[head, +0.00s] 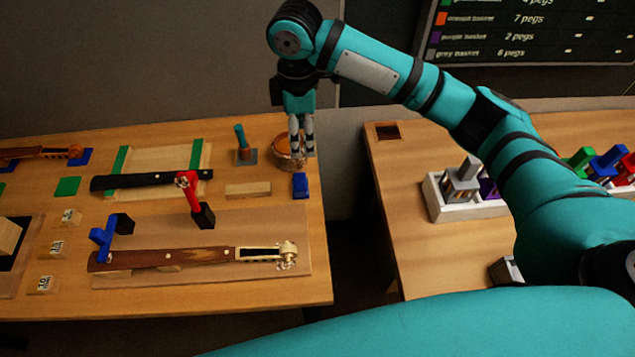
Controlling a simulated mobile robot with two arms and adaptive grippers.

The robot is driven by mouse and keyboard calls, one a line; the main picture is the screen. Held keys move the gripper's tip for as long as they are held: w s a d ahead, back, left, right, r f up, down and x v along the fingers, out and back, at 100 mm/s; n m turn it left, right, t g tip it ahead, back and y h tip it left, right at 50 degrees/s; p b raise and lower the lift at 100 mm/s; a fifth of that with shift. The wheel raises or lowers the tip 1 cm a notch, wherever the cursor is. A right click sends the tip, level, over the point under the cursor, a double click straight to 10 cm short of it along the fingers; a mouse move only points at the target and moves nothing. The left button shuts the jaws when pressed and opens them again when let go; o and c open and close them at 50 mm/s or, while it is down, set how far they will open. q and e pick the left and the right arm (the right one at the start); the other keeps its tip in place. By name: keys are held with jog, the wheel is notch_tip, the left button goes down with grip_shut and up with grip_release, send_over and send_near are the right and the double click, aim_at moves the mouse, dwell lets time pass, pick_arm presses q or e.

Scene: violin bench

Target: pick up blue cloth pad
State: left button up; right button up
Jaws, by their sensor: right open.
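A small blue piece (300,186), which looks like the blue cloth pad, lies near the right edge of the left bench. My right gripper (302,150) points down with its fingers apart and empty. It is just behind the blue piece in the picture, in front of a round brown pot (287,148) that it partly hides. I cannot tell its exact height above the bench. Another flat blue patch (86,153) lies under a scroll end at the far left. My left gripper is not in view.
The bench (230,300) holds a violin neck (165,258), a red clamp (190,190), a blue clamp (103,238), a black fingerboard (150,180) and a pale wood block (248,189). A gap separates it from the right table (400,190), which carries baskets with pegs.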

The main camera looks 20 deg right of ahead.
jog(key=p, duration=0.2)
send_over(300, 181)
notch_tip(300, 181, down, 6)
notch_tip(300, 181, down, 5)
jog(key=shift+s+d+r, duration=0.1)
jog(key=shift+s+d, duration=0.05)
jog(key=shift+f+p, duration=0.35)
jog(key=shift+f, duration=0.55)
notch_tip(300, 181, down, 4)
jog(key=shift+r+p, duration=0.2)
jog(key=shift+p, duration=0.7)
jog(key=shift+a+f, duration=0.2)
jog(key=shift+f, duration=0.35)
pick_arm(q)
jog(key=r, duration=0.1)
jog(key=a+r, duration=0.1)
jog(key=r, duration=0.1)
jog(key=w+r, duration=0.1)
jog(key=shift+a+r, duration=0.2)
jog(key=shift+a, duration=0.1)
pick_arm(e)
jog(key=c, duration=0.7)
pick_arm(q)
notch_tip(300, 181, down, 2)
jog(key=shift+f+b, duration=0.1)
jog(key=shift+b, duration=1)
pick_arm(e)
notch_tip(300, 181, up, 10)
jog(key=shift+r, duration=0.1)
